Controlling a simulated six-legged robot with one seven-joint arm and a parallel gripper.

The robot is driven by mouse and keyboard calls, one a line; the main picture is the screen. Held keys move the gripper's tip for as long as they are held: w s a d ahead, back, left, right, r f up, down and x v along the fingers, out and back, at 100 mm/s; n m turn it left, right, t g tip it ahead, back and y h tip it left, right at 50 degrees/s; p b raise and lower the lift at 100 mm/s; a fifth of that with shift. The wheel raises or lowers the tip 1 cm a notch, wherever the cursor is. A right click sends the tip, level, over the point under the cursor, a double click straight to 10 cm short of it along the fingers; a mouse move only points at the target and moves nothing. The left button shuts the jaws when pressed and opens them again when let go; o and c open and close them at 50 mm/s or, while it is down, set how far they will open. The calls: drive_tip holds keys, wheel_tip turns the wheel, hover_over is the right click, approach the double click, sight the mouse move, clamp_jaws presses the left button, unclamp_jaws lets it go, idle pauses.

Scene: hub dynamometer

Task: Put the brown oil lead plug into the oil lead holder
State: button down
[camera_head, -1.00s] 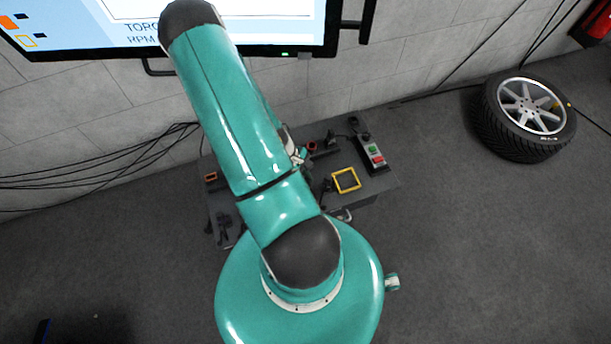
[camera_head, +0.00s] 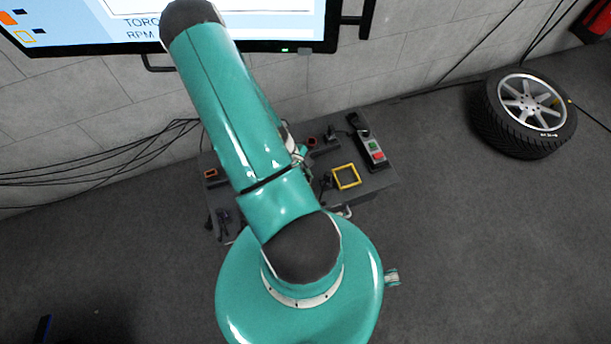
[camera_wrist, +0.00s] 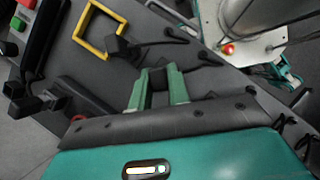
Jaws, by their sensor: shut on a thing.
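My gripper (camera_wrist: 159,82) shows in the wrist view with its two green fingers pointing up the picture, over the dark bench top. It is shut on a small dark thing that shows only partly between the fingers. I take this for the oil lead plug, but its brown colour is not clear. In the head view my arm hides the gripper and what it holds. A small orange-rimmed holder (camera_head: 211,174) sits at the bench's left side, and a reddish-rimmed one (camera_head: 312,142) near its back. I cannot tell which is the oil lead holder.
A yellow square frame (camera_head: 346,176) lies on the bench (camera_head: 376,186), with a dark plug (camera_wrist: 119,47) beside it. A button box (camera_head: 371,148) with green and red buttons stands at right. Several black leads lie around. A wheel (camera_head: 527,112) rests on the floor.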

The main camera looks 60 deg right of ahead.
drive_tip(key=shift+f, duration=0.6)
drive_tip(key=shift+f, duration=0.35)
drive_tip(key=shift+f, duration=0.35)
drive_tip(key=shift+f, duration=0.1)
drive_tip(key=c, duration=1.3)
unclamp_jaws()
drive_tip(key=shift+o, duration=0.2)
drive_tip(key=v, duration=1.4)
drive_tip(key=shift+s, duration=0.1)
